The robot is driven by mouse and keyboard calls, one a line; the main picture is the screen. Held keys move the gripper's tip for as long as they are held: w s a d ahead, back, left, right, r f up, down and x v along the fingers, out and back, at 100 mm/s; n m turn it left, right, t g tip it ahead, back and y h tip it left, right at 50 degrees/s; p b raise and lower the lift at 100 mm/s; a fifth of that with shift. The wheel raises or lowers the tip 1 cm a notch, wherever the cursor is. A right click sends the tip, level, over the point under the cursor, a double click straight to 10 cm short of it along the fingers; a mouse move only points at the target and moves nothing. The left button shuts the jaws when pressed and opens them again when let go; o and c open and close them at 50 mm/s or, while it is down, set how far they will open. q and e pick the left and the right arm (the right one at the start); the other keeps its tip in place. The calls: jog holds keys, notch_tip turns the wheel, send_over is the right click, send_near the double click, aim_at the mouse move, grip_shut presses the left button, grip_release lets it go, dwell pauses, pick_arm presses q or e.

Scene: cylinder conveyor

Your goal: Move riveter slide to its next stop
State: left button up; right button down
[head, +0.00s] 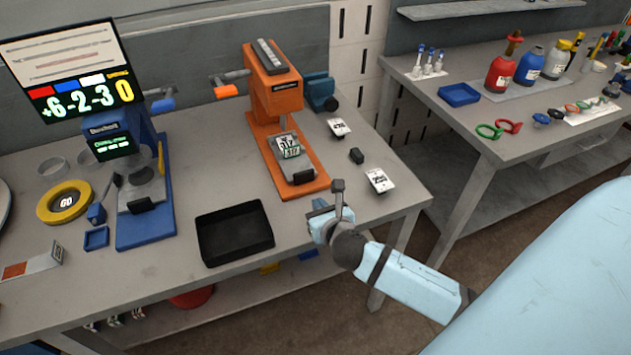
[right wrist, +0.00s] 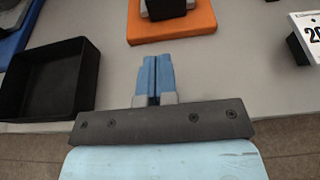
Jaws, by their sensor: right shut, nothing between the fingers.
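The orange riveter (head: 275,100) stands on the grey workbench. In the right wrist view the front of the orange base (right wrist: 172,27) and the black block (right wrist: 165,8) show at the top edge. My right gripper (head: 319,204) is at the bench's front edge, just in front of the riveter base and apart from it. In the right wrist view its blue fingers (right wrist: 155,75) are together and empty. My left gripper is not in view.
An empty black tray (head: 234,233) lies left of the riveter. White number cards (head: 380,180) and a small black block (head: 357,155) lie to its right. A blue machine (head: 145,200) stands further left. Bare bench lies between my right gripper and the orange base.

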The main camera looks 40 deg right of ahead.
aim_at(300, 178)
jog(key=x, duration=0.7)
jog(key=r+x, duration=0.1)
jog(key=x, duration=0.2)
jog(key=shift+w+f, duration=0.1)
jog(key=shift+w, duration=0.3)
jog(key=shift+w+p, duration=0.25)
jog(key=shift+p, duration=0.1)
jog(key=w+p, duration=0.1)
jog(key=w, duration=0.1)
jog(key=w+d+p, duration=0.1)
jog(key=w, duration=0.1)
jog(key=shift+w+d, duration=0.1)
jog(key=shift+w, duration=0.05)
jog(key=shift+r, duration=0.3)
